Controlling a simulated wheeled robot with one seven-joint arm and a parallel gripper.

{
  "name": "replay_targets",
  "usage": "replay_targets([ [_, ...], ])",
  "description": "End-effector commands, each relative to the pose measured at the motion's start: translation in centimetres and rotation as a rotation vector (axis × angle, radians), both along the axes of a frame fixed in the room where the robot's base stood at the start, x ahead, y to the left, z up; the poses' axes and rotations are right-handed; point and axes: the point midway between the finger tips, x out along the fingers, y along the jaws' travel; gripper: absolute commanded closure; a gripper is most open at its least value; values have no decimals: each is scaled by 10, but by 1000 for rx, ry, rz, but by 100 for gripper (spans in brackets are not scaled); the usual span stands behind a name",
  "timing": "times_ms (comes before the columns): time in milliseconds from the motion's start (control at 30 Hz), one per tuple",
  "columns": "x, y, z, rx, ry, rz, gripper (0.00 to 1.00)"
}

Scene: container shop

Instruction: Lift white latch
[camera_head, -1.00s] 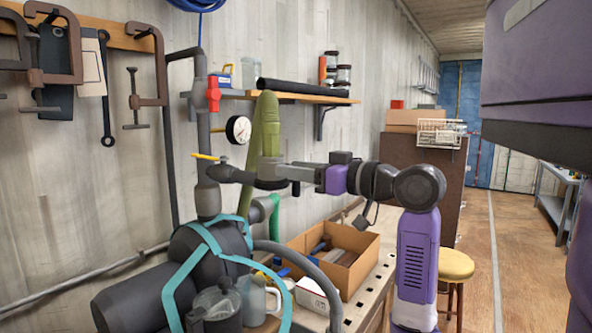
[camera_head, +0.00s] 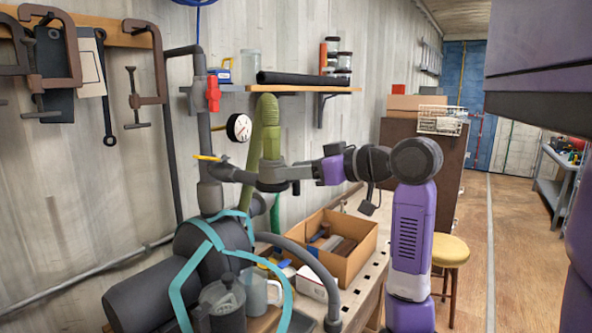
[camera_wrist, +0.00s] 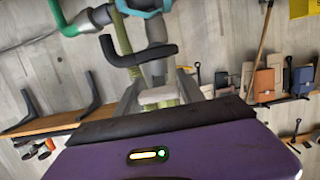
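A whitish, latch-like part (camera_wrist: 158,97) shows in the wrist view, between and just beyond the grey fingers of my gripper (camera_wrist: 160,92). Its exact shape is partly hidden by the dark front edge of my gripper. The fingers stand apart, with gaps beside the part; I cannot tell how deep it sits between them. A dark curved handle (camera_wrist: 140,54) lies beyond it. In the head view, my arm reaches left to the pipework by the olive hose (camera_head: 268,125); the fingertips and the white latch cannot be made out there.
A pressure gauge (camera_head: 239,128), a red valve handle (camera_head: 212,94) and a yellow lever (camera_head: 207,157) are close to my arm's end. Below are an open cardboard box (camera_head: 354,267) and a clear jug (camera_head: 259,293). A wall shelf (camera_head: 300,89) is behind; floor is free at right.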

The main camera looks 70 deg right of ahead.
Motion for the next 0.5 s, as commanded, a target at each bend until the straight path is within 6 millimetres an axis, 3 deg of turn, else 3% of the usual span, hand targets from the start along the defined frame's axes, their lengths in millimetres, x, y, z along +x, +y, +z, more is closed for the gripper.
replay_targets([
  [67, 0, 0, 0, 0, 0, 0, 38],
  [367, -1, 0, 0, 0, 1, 0, 38],
  [500, -11, 2, 2, -1, 0, -1, 38],
])
